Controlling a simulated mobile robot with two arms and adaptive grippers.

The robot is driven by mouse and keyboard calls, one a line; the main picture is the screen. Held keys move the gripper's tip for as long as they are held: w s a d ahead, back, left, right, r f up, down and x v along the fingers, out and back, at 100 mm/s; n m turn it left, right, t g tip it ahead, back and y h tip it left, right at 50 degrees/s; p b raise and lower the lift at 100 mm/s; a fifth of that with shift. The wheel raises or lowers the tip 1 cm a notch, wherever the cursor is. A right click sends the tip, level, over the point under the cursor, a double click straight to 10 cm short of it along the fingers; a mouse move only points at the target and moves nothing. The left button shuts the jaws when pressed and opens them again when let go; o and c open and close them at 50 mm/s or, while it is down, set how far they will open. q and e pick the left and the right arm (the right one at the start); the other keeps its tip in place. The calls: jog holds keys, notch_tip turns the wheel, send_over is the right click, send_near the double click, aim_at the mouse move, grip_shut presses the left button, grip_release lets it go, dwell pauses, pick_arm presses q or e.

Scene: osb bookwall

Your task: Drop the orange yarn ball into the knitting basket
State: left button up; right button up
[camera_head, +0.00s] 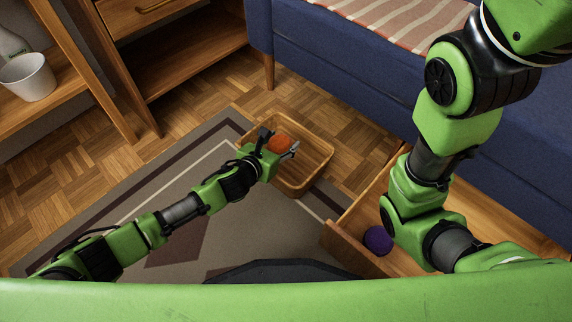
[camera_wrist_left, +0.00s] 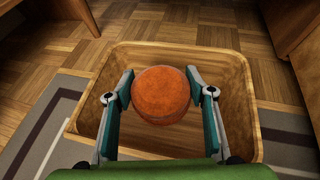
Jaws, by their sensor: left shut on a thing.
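The orange yarn ball (camera_head: 279,143) is held between the fingers of my left gripper (camera_head: 279,145). In the left wrist view the ball (camera_wrist_left: 160,95) sits between the two fingertips, with the basket's inside behind it. The knitting basket (camera_head: 318,160) is an open wooden box with rounded corners, standing on the floor and partly on the rug. Its rim also shows in the left wrist view (camera_wrist_left: 243,80). My left gripper is over the basket's left part in the head view. My right gripper is out of view; only its arm shows at the right.
A purple ball (camera_head: 378,240) lies in an open wooden drawer (camera_head: 345,221) right of the basket. A blue sofa (camera_head: 340,75) stands behind. A shelf with a white pot (camera_head: 28,78) is at the left. A grey patterned rug (camera_head: 215,150) covers the floor in front.

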pick_arm(q)
jog(key=shift+f, duration=0.3)
jog(key=o, duration=1.2)
jog(key=shift+s+a, duration=0.1)
jog(key=v, duration=1.1)
jog(key=shift+s+a+r, duration=0.1)
jog(key=shift+s+r, duration=0.1)
jog(key=shift+s, duration=0.15)
